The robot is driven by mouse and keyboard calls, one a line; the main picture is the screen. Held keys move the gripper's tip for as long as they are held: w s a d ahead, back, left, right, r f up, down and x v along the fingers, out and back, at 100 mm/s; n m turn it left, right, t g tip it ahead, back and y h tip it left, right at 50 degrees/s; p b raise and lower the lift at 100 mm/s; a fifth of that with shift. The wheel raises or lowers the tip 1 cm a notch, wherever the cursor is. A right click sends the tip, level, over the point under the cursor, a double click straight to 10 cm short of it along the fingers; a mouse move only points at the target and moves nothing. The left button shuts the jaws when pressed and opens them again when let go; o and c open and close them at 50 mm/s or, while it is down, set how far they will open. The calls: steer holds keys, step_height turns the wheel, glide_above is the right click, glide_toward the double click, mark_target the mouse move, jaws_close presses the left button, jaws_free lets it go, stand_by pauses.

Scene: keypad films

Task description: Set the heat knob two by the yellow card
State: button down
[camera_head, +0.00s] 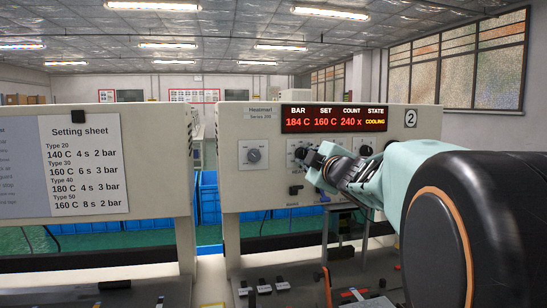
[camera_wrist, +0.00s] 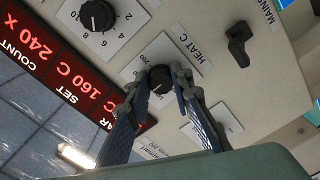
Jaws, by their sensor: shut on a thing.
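The heat knob (camera_wrist: 161,79) is a round black knob on a white plate marked HEAT C, in the wrist view. My gripper (camera_wrist: 160,82) is shut on it, one finger on each side. In the head view my gripper (camera_head: 312,158) reaches the panel marked 2 from the right and partly hides the knob's dial. The knob's pointer cannot be made out. The red-lit display (camera_head: 334,119) reads BAR 184 C, SET 160 C, COUNT 240 x, STATE COOLING. I cannot make out a yellow card; only a small yellow edge (camera_head: 212,305) shows at the bottom.
The setting sheet (camera_head: 84,164) on the left panel lists types with temperatures, seconds and bars. A black lever (camera_wrist: 238,42) sticks out near the heat knob. Blue crates (camera_head: 208,200) stand behind the panels.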

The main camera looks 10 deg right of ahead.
mark_target(303, 117)
steer(key=shift+r, duration=0.1)
steer(key=c, duration=1.7)
jaws_free()
step_height(303, 117, up, 8)
steer(key=shift+s+f, duration=0.15)
steer(key=shift+f, duration=0.1)
steer(key=shift+w+r, duration=0.2)
steer(key=shift+r, duration=1.05)
